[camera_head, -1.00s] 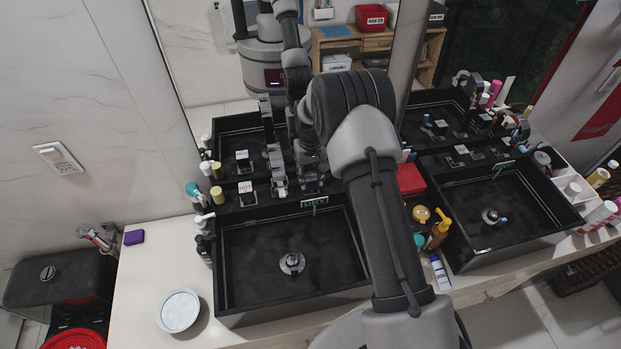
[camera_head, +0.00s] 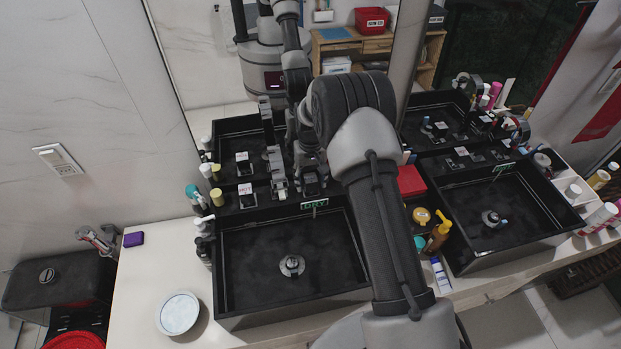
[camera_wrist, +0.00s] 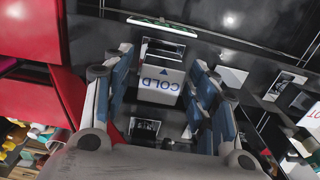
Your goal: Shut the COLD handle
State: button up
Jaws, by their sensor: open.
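The COLD handle shows in the wrist view as a white block with an upside-down COLD label (camera_wrist: 161,84). It stands between the two blue-padded fingers of my gripper (camera_wrist: 160,68). The fingers are open, one on either side of the handle; whether either pad touches it I cannot tell. In the head view my gripper (camera_head: 309,182) is low over the back ledge of the left sink (camera_head: 335,290). It and my arm hide the COLD handle there.
The HOT handle (camera_head: 246,191) stands left of my gripper on the same ledge. A red box (camera_head: 411,181) is close on the right and fills the left of the wrist view (camera_wrist: 35,92). A green-lettered sign (camera_head: 314,203) is on the sink's back rim. Bottles stand at the left.

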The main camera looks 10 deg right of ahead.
jog(key=shift+r, duration=0.15)
notch_tip(320, 180, up, 12)
dwell(0.5)
dwell(0.3)
jog(key=s+r+t+b, duration=0.2)
jog(key=s+r+b, duration=0.3)
jog(key=s+r, duration=1)
jog(key=s+f+t+b, duration=0.2)
jog(key=s+f+b, duration=0.1)
jog(key=s, duration=1.9)
jog(key=shift+f+t+b, duration=0.2)
jog(key=shift+t+b, duration=0.1)
jog(key=shift+b, duration=0.45)
